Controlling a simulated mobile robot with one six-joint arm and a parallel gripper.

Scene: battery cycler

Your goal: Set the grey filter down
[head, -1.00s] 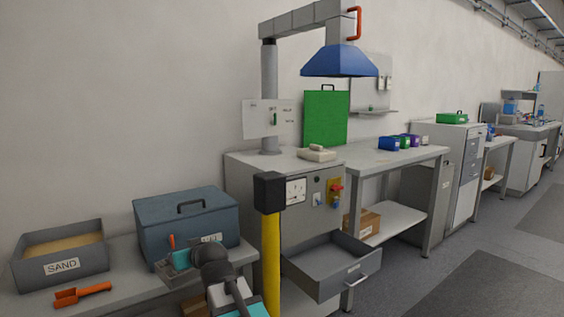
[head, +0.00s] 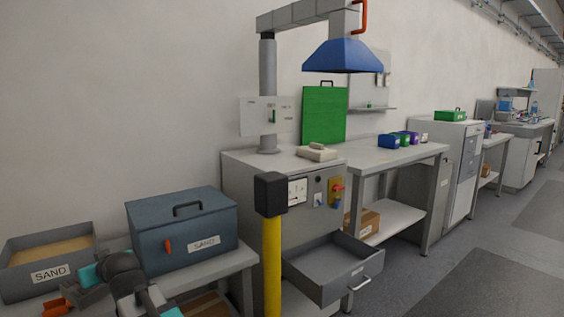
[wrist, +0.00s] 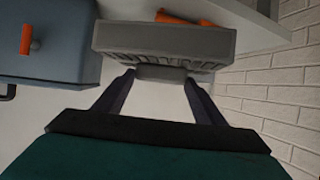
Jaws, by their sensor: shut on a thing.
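The grey filter (wrist: 165,45) is a flat grey block with a ribbed face. In the wrist view it sits at the tips of my gripper (wrist: 160,76), whose two dark fingers are shut on its narrow grey tab. In the head view my gripper (head: 82,290) is low at the left, over the bench between the open sand tray and the lidded box. The filter is hard to make out there, partly hidden by my arm. I cannot tell whether it touches the bench.
An orange scoop (head: 55,308) lies near my gripper, and also shows behind the filter in the wrist view (wrist: 182,18). The open sand tray (head: 50,272) is at left, the blue-grey lidded box (head: 185,235) at right. A yellow post (head: 271,265) and open drawer (head: 335,270) stand further right.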

